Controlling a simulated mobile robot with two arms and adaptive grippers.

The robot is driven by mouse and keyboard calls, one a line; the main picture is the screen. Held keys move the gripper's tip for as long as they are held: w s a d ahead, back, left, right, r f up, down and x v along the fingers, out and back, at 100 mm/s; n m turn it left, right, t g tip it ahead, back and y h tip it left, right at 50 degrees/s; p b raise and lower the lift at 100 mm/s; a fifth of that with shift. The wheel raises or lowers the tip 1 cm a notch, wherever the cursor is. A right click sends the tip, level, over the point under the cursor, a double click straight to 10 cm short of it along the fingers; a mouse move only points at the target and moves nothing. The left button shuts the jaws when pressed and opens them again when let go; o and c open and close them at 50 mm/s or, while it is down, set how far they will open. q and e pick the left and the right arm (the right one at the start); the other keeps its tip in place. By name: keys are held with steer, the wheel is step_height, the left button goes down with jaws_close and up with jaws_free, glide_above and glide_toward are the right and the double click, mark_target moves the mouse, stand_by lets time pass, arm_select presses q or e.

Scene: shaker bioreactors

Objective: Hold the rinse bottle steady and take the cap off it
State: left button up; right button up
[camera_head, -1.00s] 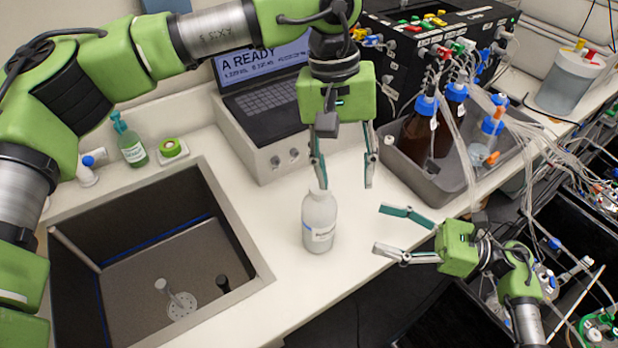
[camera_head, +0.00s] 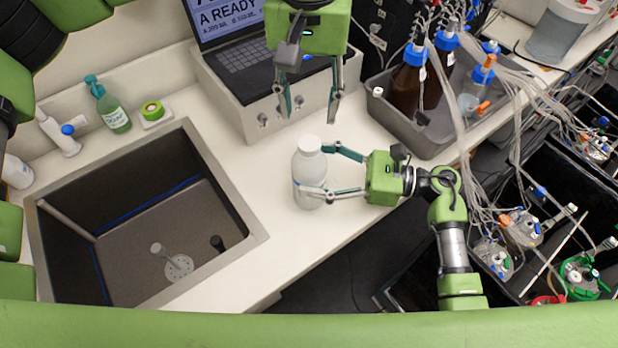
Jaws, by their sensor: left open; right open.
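The rinse bottle (camera_head: 308,174) is a translucent white bottle standing upright on the white counter. Its white cap (camera_head: 309,144) is on top. My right gripper (camera_head: 318,171) comes in from the right, low and level, with its fingers open around the bottle body, one on the far side and one across the near side. I cannot tell whether they touch it. My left gripper (camera_head: 310,110) points down, open and empty, above and behind the bottle. The bottle's label is mostly hidden by the near finger.
A sink (camera_head: 258,238) lies left of the bottle. A laptop (camera_head: 245,60) on a white housing stands behind. A grey tray (camera_head: 392,122) with brown bottles and tubing is at the back right. A green soap bottle (camera_head: 115,113) stands by the wall. The counter's front edge (camera_head: 335,254) is close.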

mark_target(309, 142)
steer(key=shift+w+a, duration=0.1)
steer(key=shift+a, duration=0.6)
jaws_close()
arm_select(q)
steer(key=m, duration=0.8)
steer(key=shift+m, duration=0.3)
steer(key=shift+f, duration=0.2)
step_height(309, 142, down, 8)
steer(key=shift+r, duration=0.2)
